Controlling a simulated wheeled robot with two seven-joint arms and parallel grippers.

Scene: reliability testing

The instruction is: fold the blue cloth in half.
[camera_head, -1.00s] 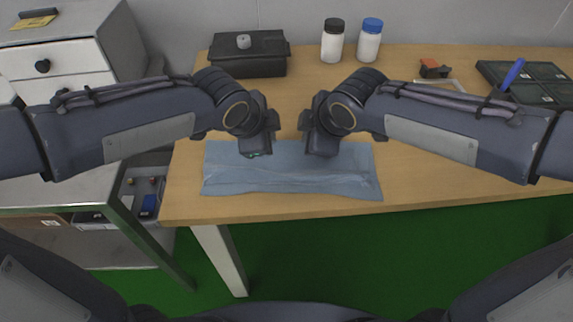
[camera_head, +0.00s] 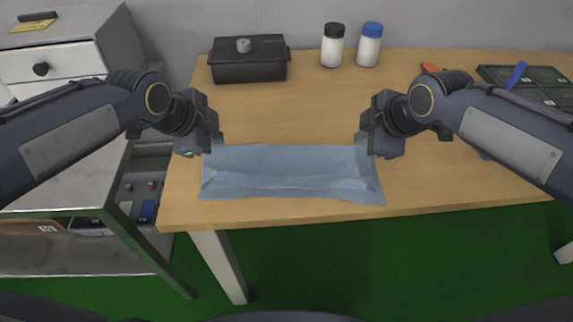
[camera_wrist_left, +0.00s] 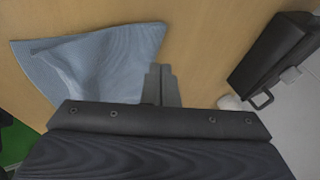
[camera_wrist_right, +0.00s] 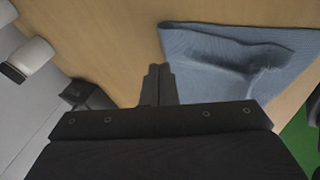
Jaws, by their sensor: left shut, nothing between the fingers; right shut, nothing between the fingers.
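The blue cloth (camera_head: 285,172) lies on the wooden table near its front edge, as a wide, low strip with creases along its front part. It also shows in the left wrist view (camera_wrist_left: 95,65) and in the right wrist view (camera_wrist_right: 235,60). My left gripper (camera_head: 212,147) is at the cloth's back left corner, shut and empty; its fingers show beside the cloth in the left wrist view (camera_wrist_left: 161,85). My right gripper (camera_head: 372,150) is at the back right corner, shut and empty; its fingers show in the right wrist view (camera_wrist_right: 158,85). Whether the fingertips touch the cloth I cannot tell.
A black box (camera_head: 248,60) stands at the back left of the table. Two white bottles, one with a black cap (camera_head: 332,46) and one with a blue cap (camera_head: 369,45), stand at the back. A dark tray (camera_head: 545,85) is at the right. The table behind the cloth is clear.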

